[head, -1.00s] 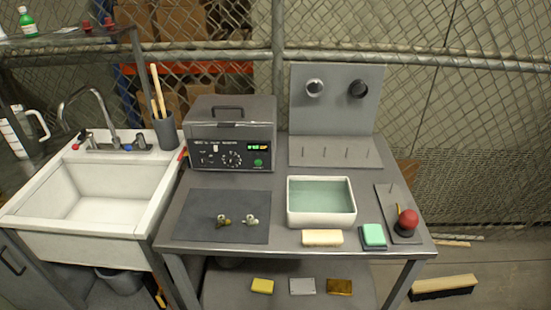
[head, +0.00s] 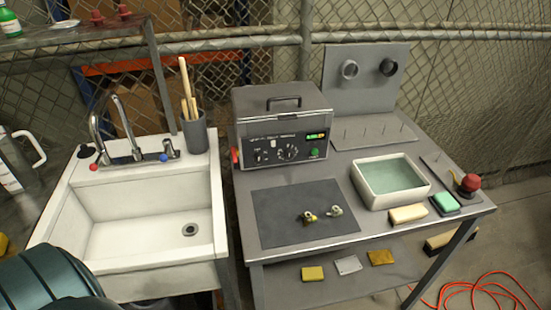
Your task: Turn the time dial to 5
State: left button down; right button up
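The time dial (head: 288,152) is a round dark knob with white marks around it. It sits on the front panel of the grey box-shaped machine (head: 283,103), which has a black lid handle on top. The marks are too small for me to read the dial's setting. A small green display (head: 316,136) is lit at the panel's upper right, with a green button (head: 315,152) below it. Neither of my grippers shows in the head view.
The machine stands at the back of a grey table. A white sink (head: 140,220) stands to the left. An orange cable (head: 485,290) lies on the floor at right.

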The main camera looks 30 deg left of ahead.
aim_at(288, 154)
jog(key=k+j, duration=0.15)
jog(key=j, duration=0.2)
jog(key=k+j, duration=0.15)
jog(key=j, duration=0.25)
jog(key=k+j, duration=0.15)
jog(key=j, duration=0.2)
jog(key=k+j, duration=0.15)
jog(key=j, duration=0.25)
jog(key=k+j, duration=0.15)
jog(key=j, duration=0.2)
jog(key=j+z, duration=0.05)
